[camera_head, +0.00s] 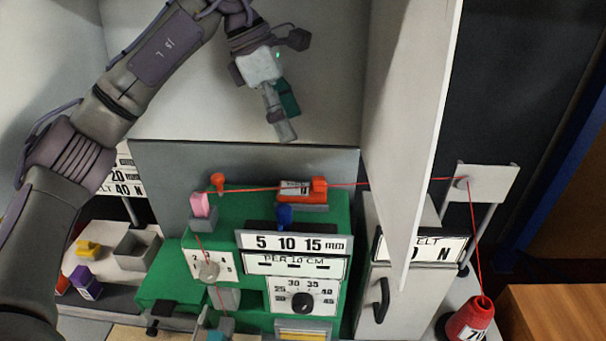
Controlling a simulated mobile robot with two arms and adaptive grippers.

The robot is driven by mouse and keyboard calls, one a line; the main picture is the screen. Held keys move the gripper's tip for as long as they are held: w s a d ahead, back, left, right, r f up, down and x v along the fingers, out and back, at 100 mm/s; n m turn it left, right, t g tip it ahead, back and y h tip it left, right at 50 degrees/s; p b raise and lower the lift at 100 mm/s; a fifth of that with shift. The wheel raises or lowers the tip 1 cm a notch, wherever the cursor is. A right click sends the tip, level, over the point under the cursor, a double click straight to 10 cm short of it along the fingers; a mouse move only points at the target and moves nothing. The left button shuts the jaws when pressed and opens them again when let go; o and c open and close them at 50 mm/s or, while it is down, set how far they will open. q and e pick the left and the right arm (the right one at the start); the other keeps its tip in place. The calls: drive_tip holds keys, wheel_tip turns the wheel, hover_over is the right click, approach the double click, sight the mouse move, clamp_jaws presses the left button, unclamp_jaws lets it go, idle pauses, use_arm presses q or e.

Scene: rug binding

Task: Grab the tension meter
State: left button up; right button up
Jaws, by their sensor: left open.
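An orange device with a small white label (297,190) sits on top of the green machine (345,215). It may be the tension meter, but its label is too small to read for sure. A red thread runs along it. My left gripper (287,122) hangs above and behind the machine, in front of the pale back wall. It is open, and I see nothing held in it. Its fingers point down, clear of the orange device. My right gripper is not in view.
The red thread runs from a red cone (468,322) over a raised guide plate (480,183) to the machine. A tall white panel (408,130) stands right of my gripper. Small yellow (88,248) and purple (85,282) blocks and a grey bin (137,250) lie at left.

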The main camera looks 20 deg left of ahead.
use_arm(q)
drive_tip(key=p, duration=0.1)
hover_over(318, 177)
drive_tip(key=s+a, duration=0.2)
drive_tip(key=f, duration=0.4)
drive_tip(key=shift+w+a+f, duration=0.15)
drive_tip(key=shift+a+f, duration=0.05)
drive_tip(key=shift+f, duration=0.05)
drive_tip(key=shift+w+d+f, duration=0.2)
drive_tip(key=shift+f, duration=0.4)
drive_tip(key=shift+w+d+f, duration=0.15)
drive_tip(key=shift+w+f, duration=0.05)
drive_tip(key=shift+f, duration=0.4)
drive_tip(key=shift+p+x, duration=0.75)
drive_tip(key=shift+x, duration=0.15)
drive_tip(key=p+x, duration=0.1)
drive_tip(key=x, duration=0.2)
drive_tip(key=shift+w+f, duration=0.2)
drive_tip(key=shift+d+f, duration=0.1)
drive_tip(key=shift+f, duration=0.15)
drive_tip(key=c, duration=0.4)
drive_tip(key=shift+r, duration=0.1)
drive_tip(key=c, duration=1)
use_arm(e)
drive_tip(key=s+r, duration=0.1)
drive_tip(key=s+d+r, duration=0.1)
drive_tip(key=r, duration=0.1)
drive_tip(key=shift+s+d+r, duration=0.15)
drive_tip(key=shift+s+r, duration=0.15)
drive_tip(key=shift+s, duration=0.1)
